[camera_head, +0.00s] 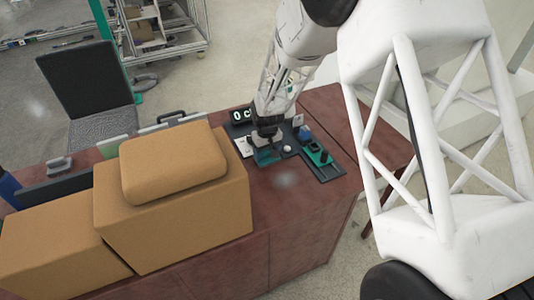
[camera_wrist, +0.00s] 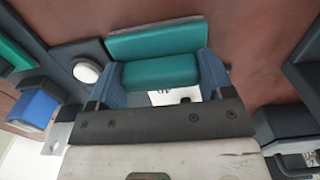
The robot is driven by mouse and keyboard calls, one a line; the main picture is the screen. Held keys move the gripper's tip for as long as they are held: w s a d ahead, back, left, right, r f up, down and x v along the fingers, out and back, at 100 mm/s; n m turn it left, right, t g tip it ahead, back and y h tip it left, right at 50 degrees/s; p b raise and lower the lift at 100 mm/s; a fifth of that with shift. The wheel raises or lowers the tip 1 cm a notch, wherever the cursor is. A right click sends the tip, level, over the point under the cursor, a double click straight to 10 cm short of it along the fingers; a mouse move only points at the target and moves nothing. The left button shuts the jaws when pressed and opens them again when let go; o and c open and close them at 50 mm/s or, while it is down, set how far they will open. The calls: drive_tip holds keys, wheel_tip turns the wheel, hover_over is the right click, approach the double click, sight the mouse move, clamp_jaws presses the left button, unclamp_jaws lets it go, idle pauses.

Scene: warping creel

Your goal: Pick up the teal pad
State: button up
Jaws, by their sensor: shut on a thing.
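The teal pad (camera_wrist: 160,72) is between the two fingers of my gripper (camera_wrist: 160,80) in the wrist view, and the fingers are shut on its narrow part. A wider teal part (camera_wrist: 155,38) lies just beyond it; I cannot tell whether the two are joined. In the head view my gripper (camera_head: 266,140) points down at the desk, with teal (camera_head: 267,156) showing right below it. The fingertips are small and partly hidden there. I cannot tell whether the pad is clear of the surface.
A dark panel with a display (camera_head: 241,115), a white knob (camera_head: 287,149), a blue item (camera_head: 305,133) and a green-edged tray (camera_head: 322,160) surrounds the gripper. Cardboard boxes (camera_head: 170,215) stand to the left. The red-brown desktop (camera_head: 285,195) in front is clear.

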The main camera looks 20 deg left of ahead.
sight(268, 152)
drive_tip(key=shift+r, duration=0.15)
drive_tip(key=shift+r, duration=0.5)
drive_tip(key=shift+s+d+r, duration=0.15)
drive_tip(key=shift+s+r, duration=0.05)
drive_tip(key=shift+r, duration=0.4)
drive_tip(key=shift+s+d+r, duration=0.1)
drive_tip(key=shift+s+r, duration=0.1)
drive_tip(key=shift+r, duration=0.35)
drive_tip(key=s+d, duration=0.2)
drive_tip(key=s, duration=0.2)
drive_tip(key=s+d+r, duration=0.1)
drive_tip(key=s+d, duration=0.2)
drive_tip(key=s, duration=0.1)
drive_tip(key=s+d, duration=0.3)
drive_tip(key=s, duration=0.1)
drive_tip(key=shift+s+d+r, duration=0.15)
drive_tip(key=shift+s, duration=0.15)
drive_tip(key=o, duration=0.4)
drive_tip(key=shift+c, duration=1.5)
drive_tip(key=shift+w+a+r, duration=0.65)
drive_tip(key=shift+a+r, duration=0.15)
drive_tip(key=shift+a, duration=0.05)
drive_tip(key=shift+w+a+r, duration=0.65)
drive_tip(key=shift+a+r, duration=0.1)
drive_tip(key=shift+a, duration=0.1)
